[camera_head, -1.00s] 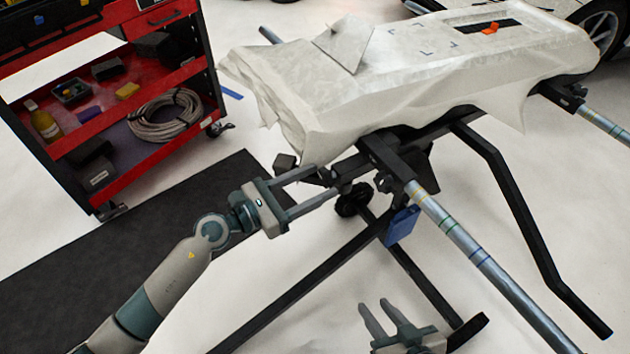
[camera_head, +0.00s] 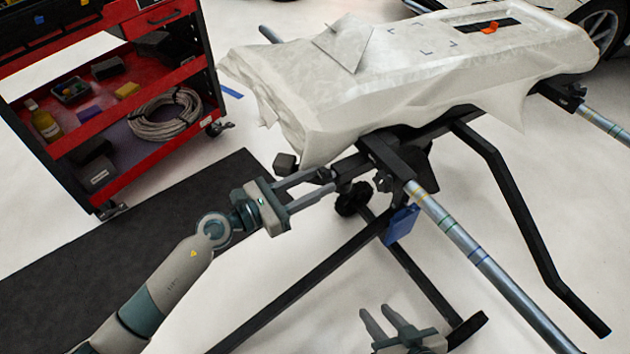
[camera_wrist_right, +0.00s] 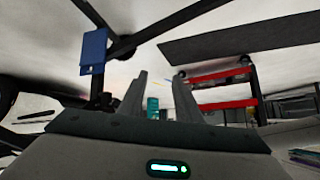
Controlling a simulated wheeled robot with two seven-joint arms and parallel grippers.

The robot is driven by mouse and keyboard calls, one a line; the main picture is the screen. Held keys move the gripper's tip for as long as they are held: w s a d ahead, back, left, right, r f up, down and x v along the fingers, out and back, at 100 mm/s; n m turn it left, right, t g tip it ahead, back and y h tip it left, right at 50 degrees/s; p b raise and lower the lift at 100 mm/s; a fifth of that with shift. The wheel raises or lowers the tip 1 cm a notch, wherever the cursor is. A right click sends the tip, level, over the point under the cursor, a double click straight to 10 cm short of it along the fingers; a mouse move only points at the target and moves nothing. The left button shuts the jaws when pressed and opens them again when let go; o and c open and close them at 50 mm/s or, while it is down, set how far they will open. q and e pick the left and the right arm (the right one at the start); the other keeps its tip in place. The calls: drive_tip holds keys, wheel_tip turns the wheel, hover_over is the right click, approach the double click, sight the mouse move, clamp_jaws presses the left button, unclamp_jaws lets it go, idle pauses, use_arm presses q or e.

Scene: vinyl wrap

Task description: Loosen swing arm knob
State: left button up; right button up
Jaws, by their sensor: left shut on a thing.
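The stand's black swing arm (camera_head: 343,181) sticks out below the near left corner of the wrapped panel. A small dark knob (camera_head: 323,176) sits at its end, partly hidden by fingers. My left gripper (camera_head: 328,180) comes in from the left and is shut on this knob, one finger on either side. My right gripper (camera_head: 377,308) is low at the bottom, away from the knob. Its fingers are apart with nothing between them, and they also show apart in the right wrist view (camera_wrist_right: 161,80).
The panel (camera_head: 420,75) under loose white film lies on the black stand. A blue tag (camera_head: 401,225) hangs near a silver tube (camera_head: 470,248). A dark block (camera_head: 286,162) is beside my left fingers. A red tool cart (camera_head: 130,165) stands at the left. Floor around the right gripper is mostly clear.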

use_arm(q)
drive_tip(key=shift+r+n+p, duration=0.1)
drive_tip(key=shift+n+p, duration=0.2)
drive_tip(key=shift+p, duration=0.05)
drive_tip(key=shift+r+n+p, duration=0.1)
drive_tip(key=shift+n+p, duration=0.7)
drive_tip(key=n+p, duration=0.5)
drive_tip(key=n, duration=0.1)
use_arm(e)
drive_tip(key=s+d+f+g+h, duration=0.2)
drive_tip(key=s+d+g+h, duration=0.2)
drive_tip(key=s+d+g, duration=0.4)
use_arm(q)
drive_tip(key=n+p, duration=0.3)
drive_tip(key=n, duration=0.1)
drive_tip(key=shift+r+p, duration=0.1)
drive_tip(key=shift+p, duration=0.2)
drive_tip(key=n+p, duration=0.2)
drive_tip(key=n, duration=0.2)
drive_tip(key=shift+n+p, duration=0.35)
drive_tip(key=shift+n, duration=0.15)
use_arm(e)
wheel_tip(320, 180, down, 17)
drive_tip(key=d+t, duration=0.1)
drive_tip(key=d, duration=0.1)
drive_tip(key=shift+w+f, duration=0.15)
drive_tip(key=shift+w, duration=0.05)
drive_tip(key=shift+d, duration=0.1)
